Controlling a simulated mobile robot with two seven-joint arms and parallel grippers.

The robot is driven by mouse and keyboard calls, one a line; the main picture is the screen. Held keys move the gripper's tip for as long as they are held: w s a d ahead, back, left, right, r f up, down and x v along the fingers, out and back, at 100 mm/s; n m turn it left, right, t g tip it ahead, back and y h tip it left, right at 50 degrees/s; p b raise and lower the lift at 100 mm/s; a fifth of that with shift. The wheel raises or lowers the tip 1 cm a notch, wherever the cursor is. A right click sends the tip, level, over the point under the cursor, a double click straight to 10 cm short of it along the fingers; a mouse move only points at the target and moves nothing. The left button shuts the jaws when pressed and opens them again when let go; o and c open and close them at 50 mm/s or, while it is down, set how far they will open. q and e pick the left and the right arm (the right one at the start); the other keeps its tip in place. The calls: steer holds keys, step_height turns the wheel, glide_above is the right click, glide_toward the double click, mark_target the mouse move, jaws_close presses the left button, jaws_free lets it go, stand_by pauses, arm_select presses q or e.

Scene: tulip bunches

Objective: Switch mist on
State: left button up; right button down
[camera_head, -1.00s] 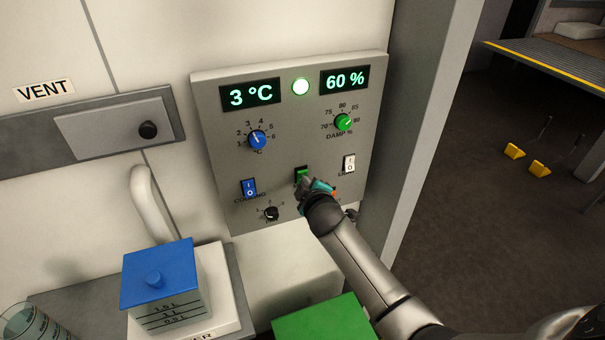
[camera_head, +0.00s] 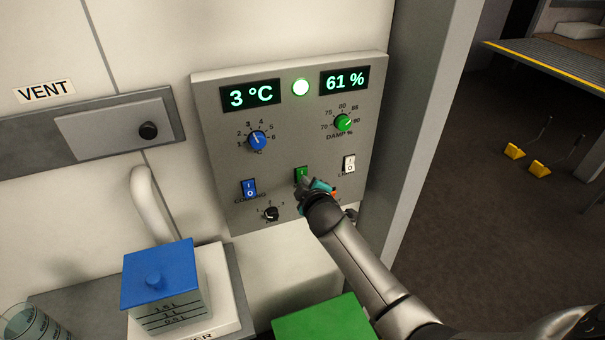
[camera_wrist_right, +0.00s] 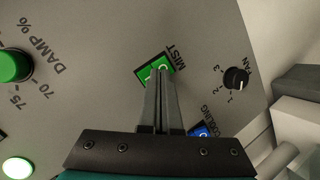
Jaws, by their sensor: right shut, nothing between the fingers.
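The green MIST rocker switch (camera_head: 301,174) is low in the middle of the grey control panel (camera_head: 220,120). Its upper half, with the I mark, shows bright green in the head view. It also shows in the wrist view (camera_wrist_right: 147,74), with its label MIST beside it. My right gripper (camera_head: 305,186) is shut and empty, its fingertips at the lower part of the switch. In the wrist view the closed fingers (camera_wrist_right: 163,76) cover part of the switch near its O end; I cannot tell whether they touch it. My left gripper is not in view.
The panel also bears a blue COOLING switch (camera_head: 249,188), a white switch (camera_head: 349,163), a black FAN knob (camera_head: 271,213), a blue dial (camera_head: 257,140) and a green DAMP dial (camera_head: 343,122). Displays read 3 °C and 61 %. A blue-lidded container (camera_head: 160,275) stands lower left.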

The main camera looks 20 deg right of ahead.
steer(key=shift+s+f, duration=0.15)
steer(key=shift+s, duration=0.4)
steer(key=shift+s+a+f+p, duration=0.1)
steer(key=shift+s+f+p, duration=0.15)
steer(key=shift+s, duration=0.55)
steer(key=shift+s+f+p, duration=0.2)
steer(key=shift+s+f, duration=0.2)
steer(key=shift+s, duration=0.35)
steer(key=shift+s+a+f+p, duration=0.1)
steer(key=shift+s+f+p, duration=0.15)
steer(key=shift+s, duration=0.55)
